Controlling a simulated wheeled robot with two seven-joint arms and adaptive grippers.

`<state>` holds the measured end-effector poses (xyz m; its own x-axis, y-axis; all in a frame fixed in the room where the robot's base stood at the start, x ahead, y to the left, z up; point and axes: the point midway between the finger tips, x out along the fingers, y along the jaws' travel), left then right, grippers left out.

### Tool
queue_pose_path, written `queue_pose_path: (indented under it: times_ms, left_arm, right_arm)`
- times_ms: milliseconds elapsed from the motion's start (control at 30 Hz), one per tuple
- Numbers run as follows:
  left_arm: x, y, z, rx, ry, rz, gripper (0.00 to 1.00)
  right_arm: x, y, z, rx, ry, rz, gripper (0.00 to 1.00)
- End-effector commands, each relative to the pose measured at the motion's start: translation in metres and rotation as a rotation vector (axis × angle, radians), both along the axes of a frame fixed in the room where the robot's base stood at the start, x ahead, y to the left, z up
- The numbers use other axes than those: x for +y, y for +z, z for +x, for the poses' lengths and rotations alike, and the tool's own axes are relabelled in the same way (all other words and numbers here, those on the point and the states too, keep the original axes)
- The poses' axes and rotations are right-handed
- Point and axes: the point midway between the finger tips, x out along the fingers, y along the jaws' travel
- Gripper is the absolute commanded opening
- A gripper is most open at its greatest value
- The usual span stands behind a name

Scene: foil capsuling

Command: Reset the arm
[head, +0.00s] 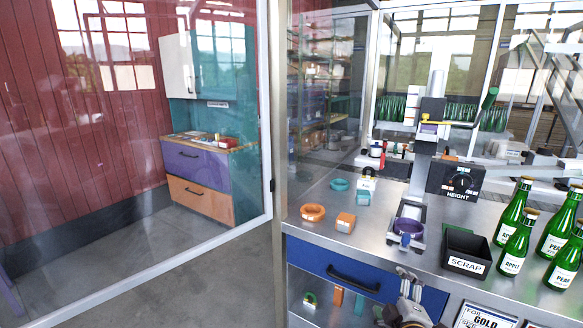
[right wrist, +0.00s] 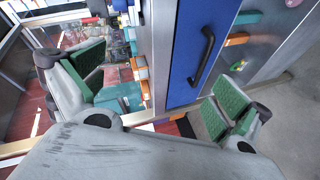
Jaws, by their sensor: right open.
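My right gripper (head: 408,290) is at the bottom of the head view, in front of the blue drawer (head: 345,277) and below the bench's front edge. In the right wrist view my right gripper (right wrist: 165,80) has its two green-padded fingers spread wide, with nothing held between them. The blue drawer front and its dark handle (right wrist: 202,55) show beyond the gap between the fingers. My left gripper is in neither view.
A glass partition (head: 130,230) is at left.

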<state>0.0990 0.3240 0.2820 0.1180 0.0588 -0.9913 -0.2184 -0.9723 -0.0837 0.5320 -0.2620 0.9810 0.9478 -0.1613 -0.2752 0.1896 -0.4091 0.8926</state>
Motion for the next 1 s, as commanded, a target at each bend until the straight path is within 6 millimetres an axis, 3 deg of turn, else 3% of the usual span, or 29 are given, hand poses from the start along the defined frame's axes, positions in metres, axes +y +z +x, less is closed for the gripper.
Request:
queue_pose_path:
  times_ms: [100,300,500,1000]
  left_arm:
    - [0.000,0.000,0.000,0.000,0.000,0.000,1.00]
    - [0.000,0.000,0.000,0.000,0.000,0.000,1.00]
    - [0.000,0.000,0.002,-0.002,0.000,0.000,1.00]
    - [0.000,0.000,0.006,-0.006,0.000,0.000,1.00]
  right_arm:
    - [-0.002,-0.037,-0.023,0.126,-0.076,0.159,1.00]
    - [0.002,-0.092,-0.070,0.338,-0.216,0.405,1.00]
    - [0.014,-0.134,-0.123,0.537,-0.358,0.607,1.00]
    - [0.037,-0.171,-0.198,0.797,-0.556,0.822,1.00]
